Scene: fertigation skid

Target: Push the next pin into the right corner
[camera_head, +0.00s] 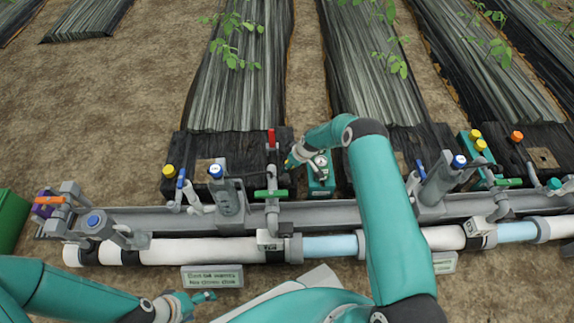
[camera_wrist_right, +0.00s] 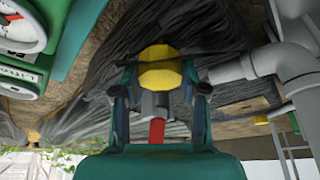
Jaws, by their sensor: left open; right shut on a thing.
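A yellow-headed pin (camera_wrist_right: 160,68) is between the two fingers of my right gripper (camera_wrist_right: 158,100) in the right wrist view. In the head view this gripper (camera_head: 294,160) is low over the right front corner of the black film (camera_head: 238,90), beside the red-handled valve. The pin's yellow head shows only as a small patch there, and its tip is hidden. Another yellow-headed pin (camera_head: 168,170) stands at the film's left front corner. My left gripper (camera_head: 190,304) is open and empty at the bottom of the head view, in front of the pipe.
A red valve handle (camera_head: 271,138) and green handle (camera_head: 271,193) stand close left of my right gripper. A teal gauge box (camera_head: 321,172) is close on its right. Two yellow heads (camera_head: 478,138) sit farther right. A white pipe (camera_head: 200,250) runs across the front.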

